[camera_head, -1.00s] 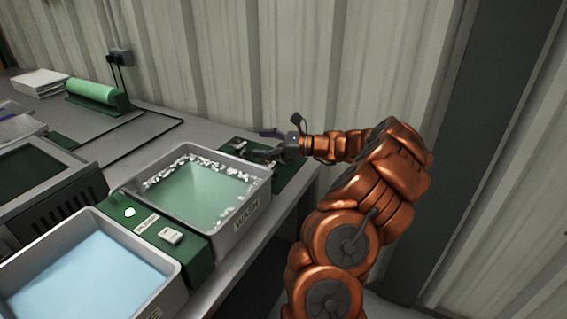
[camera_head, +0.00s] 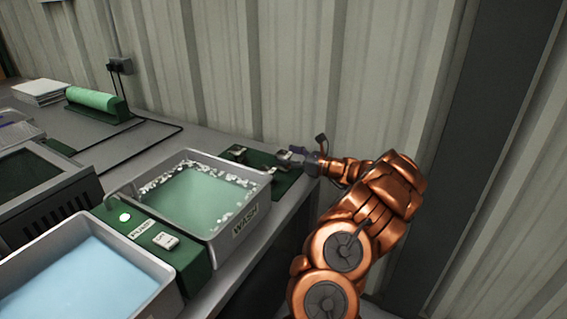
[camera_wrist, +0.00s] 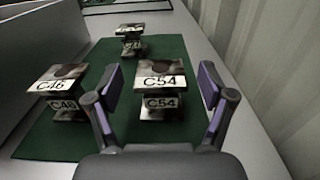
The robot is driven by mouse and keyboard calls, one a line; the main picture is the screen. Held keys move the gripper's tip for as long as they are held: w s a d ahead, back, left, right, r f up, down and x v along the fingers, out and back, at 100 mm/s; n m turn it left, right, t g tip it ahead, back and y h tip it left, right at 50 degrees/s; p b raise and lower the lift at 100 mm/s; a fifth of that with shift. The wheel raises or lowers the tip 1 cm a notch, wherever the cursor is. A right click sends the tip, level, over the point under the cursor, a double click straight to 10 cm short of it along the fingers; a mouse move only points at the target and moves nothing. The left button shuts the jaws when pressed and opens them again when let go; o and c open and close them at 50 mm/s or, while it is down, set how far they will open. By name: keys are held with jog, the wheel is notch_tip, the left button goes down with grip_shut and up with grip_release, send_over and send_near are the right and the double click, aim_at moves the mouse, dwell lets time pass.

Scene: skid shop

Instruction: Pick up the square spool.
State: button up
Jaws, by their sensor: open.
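In the wrist view, three small grey-brown spools stand on a green mat (camera_wrist: 60,142). One labelled C54 (camera_wrist: 161,84) stands between and just beyond my fingers, one labelled C46 (camera_wrist: 57,84) is to the left, and one with a partly hidden label (camera_wrist: 130,37) is farther back. Their top plates all look squarish with a dark round hollow, so I cannot tell surely which one is the square spool. My gripper (camera_wrist: 160,90) is open, with a finger on each side of the C54 spool and no visible contact.
The WASH tray (camera_head: 222,232) with green liquid stands left of the mat. A tray of blue liquid (camera_head: 163,292) is nearer. The corrugated wall (camera_wrist: 268,50) runs close on the right in the wrist view. A green roller (camera_head: 91,98) lies farther back.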

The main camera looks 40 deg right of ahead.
aim_at(284, 154)
jog(key=shift+x, duration=0.8)
jog(key=c, duration=1.4)
notch_tip(284, 154, up, 10)
jog(key=shift+r+p, duration=0.1)
jog(key=shift+p, duration=0.55)
